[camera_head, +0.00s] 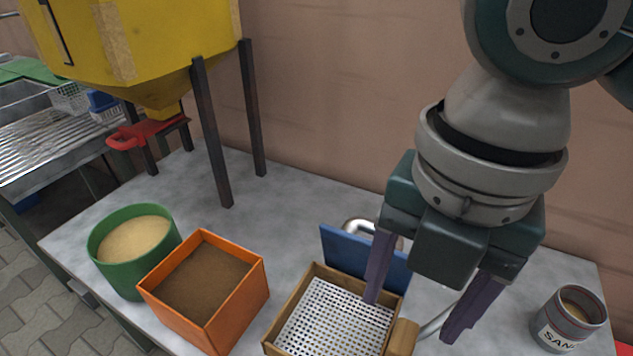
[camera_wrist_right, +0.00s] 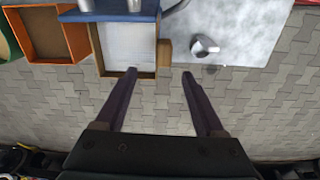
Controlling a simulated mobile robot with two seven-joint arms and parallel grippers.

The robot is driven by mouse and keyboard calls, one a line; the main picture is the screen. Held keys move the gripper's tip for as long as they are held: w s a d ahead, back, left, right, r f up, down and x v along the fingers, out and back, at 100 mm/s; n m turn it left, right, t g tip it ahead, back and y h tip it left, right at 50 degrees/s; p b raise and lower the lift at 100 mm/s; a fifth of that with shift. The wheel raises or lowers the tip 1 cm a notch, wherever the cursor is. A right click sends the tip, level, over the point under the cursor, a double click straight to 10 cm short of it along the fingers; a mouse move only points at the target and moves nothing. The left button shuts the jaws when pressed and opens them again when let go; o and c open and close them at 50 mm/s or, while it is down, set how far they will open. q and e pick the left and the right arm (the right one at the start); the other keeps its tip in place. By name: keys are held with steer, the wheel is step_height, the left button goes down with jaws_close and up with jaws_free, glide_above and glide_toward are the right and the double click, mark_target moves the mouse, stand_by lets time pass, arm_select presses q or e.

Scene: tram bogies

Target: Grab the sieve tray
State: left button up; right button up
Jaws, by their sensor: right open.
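The sieve tray (camera_head: 273,329) has a wooden frame around a white perforated sheet, and sits at the front middle of the table in the head view. A short wooden handle (camera_head: 402,337) sticks out of its right side. My right gripper (camera_head: 412,318) is open, pointing down, with its purple fingers either side of the handle in the picture. In the right wrist view, the tray (camera_wrist_right: 153,50) and handle (camera_wrist_right: 165,50) lie ahead of the open fingertips (camera_wrist_right: 159,73), with nothing held. Whether the fingers are level with the handle is unclear. My left gripper is out of view.
A blue panel (camera_head: 345,250) stands behind the tray, with a shiny metal object partly hidden. An orange box (camera_head: 240,300) and green bucket (camera_head: 115,270) stand left. A sand can (camera_head: 570,320) is right. A yellow hopper (camera_head: 150,45) stands on dark legs at the back.

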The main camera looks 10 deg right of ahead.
mark_target(403, 335)
steer(key=shift+w+d+f, duration=0.25)
steer(key=shift+d+f, duration=0.05)
steer(key=shift+d, duration=0.1)
steer(key=shift+n, duration=0.3)
step_height(403, 335, down, 10)
steer(key=b, duration=0.2)
steer(key=shift+a+r+b, duration=0.1)
steer(key=shift+r+b, duration=0.15)
steer(key=shift+b, duration=0.05)
jaws_close()
